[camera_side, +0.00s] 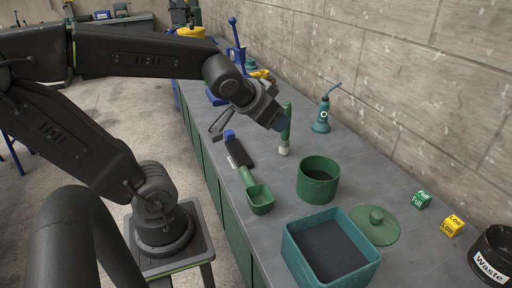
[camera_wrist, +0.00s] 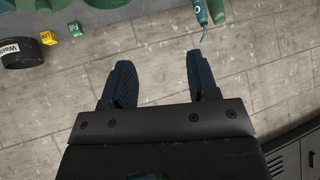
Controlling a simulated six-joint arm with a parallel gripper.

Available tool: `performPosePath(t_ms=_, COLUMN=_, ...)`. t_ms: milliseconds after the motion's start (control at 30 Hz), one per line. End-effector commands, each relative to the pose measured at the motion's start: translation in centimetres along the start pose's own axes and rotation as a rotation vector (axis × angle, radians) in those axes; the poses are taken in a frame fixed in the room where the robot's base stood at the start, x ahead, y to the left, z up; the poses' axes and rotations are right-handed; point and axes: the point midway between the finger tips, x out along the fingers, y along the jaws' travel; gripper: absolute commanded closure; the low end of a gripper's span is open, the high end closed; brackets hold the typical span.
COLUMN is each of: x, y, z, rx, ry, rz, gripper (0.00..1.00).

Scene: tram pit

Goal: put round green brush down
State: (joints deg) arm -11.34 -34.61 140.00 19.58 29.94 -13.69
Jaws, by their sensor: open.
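The round green brush (camera_side: 286,128) stands upright on the grey bench in the side view, green handle up and pale bristle end down. My gripper (camera_side: 276,121) is just left of its handle; I cannot tell whether they touch. In the wrist view my gripper (camera_wrist: 158,72) is open, its two dark fingers apart with nothing between them. The brush cannot be made out in the wrist view.
On the bench are a round green pot (camera_side: 318,180), a green scoop (camera_side: 259,198), a dark brush with a blue end (camera_side: 238,150), a teal bin (camera_side: 293,247), a lid (camera_side: 374,226), an oil can (camera_side: 321,122) and a waste pot (camera_side: 492,257). A wall (camera_side: 400,90) runs behind.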

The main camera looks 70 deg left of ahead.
Motion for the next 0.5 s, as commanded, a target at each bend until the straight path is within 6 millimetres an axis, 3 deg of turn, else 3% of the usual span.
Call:
performPosePath(t_ms=33, x=-1.5, y=1.9, z=1.6, rx=0.025, ry=-0.065, rz=0.066, gripper=0.46)
performPosePath(t_ms=100, x=-3.2, y=3.8, z=3.6, rx=0.059, ry=-0.153, rz=0.148, gripper=0.46)
performPosePath(t_ms=200, x=-5.1, y=5.6, z=5.6, rx=0.101, ry=-0.238, rz=0.24, gripper=0.46)
performPosePath(t_ms=333, x=-6.2, y=6.5, z=6.7, rx=0.127, ry=-0.287, rz=0.295, gripper=0.46)
performPosePath(t_ms=500, x=-6.2, y=6.6, z=6.8, rx=0.128, ry=-0.292, rz=0.299, gripper=0.46)
